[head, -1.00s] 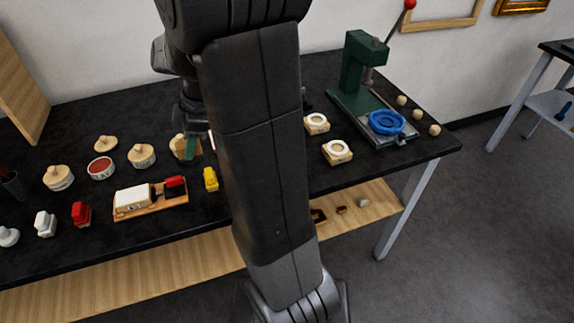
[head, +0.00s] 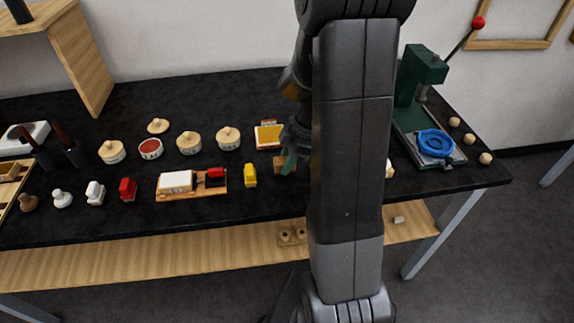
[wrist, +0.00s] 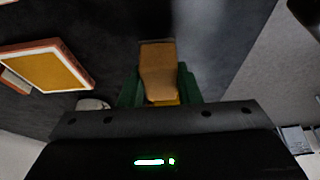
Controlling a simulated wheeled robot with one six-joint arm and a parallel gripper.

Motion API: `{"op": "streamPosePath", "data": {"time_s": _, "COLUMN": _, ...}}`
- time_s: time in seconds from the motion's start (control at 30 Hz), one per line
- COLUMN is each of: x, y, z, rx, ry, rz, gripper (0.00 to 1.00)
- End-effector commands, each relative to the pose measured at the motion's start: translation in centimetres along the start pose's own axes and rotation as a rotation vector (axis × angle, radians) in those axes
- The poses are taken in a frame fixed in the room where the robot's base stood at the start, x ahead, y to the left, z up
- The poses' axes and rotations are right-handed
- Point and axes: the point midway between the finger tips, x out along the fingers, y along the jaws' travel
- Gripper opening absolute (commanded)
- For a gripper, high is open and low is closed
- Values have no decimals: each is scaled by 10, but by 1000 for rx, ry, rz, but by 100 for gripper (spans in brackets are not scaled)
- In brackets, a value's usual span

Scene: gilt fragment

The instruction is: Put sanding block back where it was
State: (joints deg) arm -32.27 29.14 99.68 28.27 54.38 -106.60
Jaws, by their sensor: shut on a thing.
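My gripper (head: 289,165), with green fingers, hangs over the black bench just right of the yellow block. In the wrist view my gripper (wrist: 160,88) is shut on a tan-brown block (wrist: 157,68), which I take to be the sanding block. A bit of yellow shows at its near end between the fingers. In the head view the held block (head: 280,167) shows only partly beside the fingers and arm. I cannot tell whether it touches the bench.
A gold panel with a red edge (head: 268,136) lies just behind; it also shows in the wrist view (wrist: 45,66). The yellow block (head: 250,176) and a wooden tray (head: 192,194) are left. A green press (head: 420,80) stands right. My arm hides the bench between.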

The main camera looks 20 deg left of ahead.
Motion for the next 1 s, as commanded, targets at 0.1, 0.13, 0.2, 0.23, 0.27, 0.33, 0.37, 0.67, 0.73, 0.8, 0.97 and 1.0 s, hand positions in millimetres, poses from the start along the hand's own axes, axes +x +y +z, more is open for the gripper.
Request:
{"op": "streamPosePath", "data": {"time_s": 0.1, "x": 16, "y": -1, "z": 7, "rx": 3, "ry": 0, "rz": -4, "gripper": 9}}
{"op": "streamPosePath", "data": {"time_s": 0.13, "x": 18, "y": 0, "z": 8, "rx": 2, "ry": 0, "rz": -3, "gripper": 9}}
{"op": "streamPosePath", "data": {"time_s": 0.2, "x": 22, "y": 0, "z": 9, "rx": 2, "ry": 0, "rz": -2, "gripper": 9}}
{"op": "streamPosePath", "data": {"time_s": 0.23, "x": 22, "y": 0, "z": 9, "rx": 1, "ry": 0, "rz": -1, "gripper": 9}}
{"op": "streamPosePath", "data": {"time_s": 0.27, "x": 22, "y": 0, "z": 9, "rx": 1, "ry": 0, "rz": -1, "gripper": 9}}
{"op": "streamPosePath", "data": {"time_s": 0.33, "x": 22, "y": 0, "z": 9, "rx": 1, "ry": 0, "rz": 0, "gripper": 9}}
{"op": "streamPosePath", "data": {"time_s": 0.37, "x": 22, "y": 0, "z": 9, "rx": 1, "ry": 0, "rz": 0, "gripper": 9}}
{"op": "streamPosePath", "data": {"time_s": 0.67, "x": 24, "y": 0, "z": 10, "rx": 0, "ry": 0, "rz": 0, "gripper": 48}}
{"op": "streamPosePath", "data": {"time_s": 0.73, "x": 24, "y": 0, "z": 10, "rx": 0, "ry": 0, "rz": 0, "gripper": 52}}
{"op": "streamPosePath", "data": {"time_s": 0.8, "x": 24, "y": 0, "z": 10, "rx": 0, "ry": 0, "rz": 0, "gripper": 52}}
{"op": "streamPosePath", "data": {"time_s": 0.97, "x": 24, "y": 0, "z": 10, "rx": 1, "ry": 0, "rz": 0, "gripper": 52}}
{"op": "streamPosePath", "data": {"time_s": 1.0, "x": 23, "y": 0, "z": 10, "rx": 1, "ry": 0, "rz": 0, "gripper": 52}}
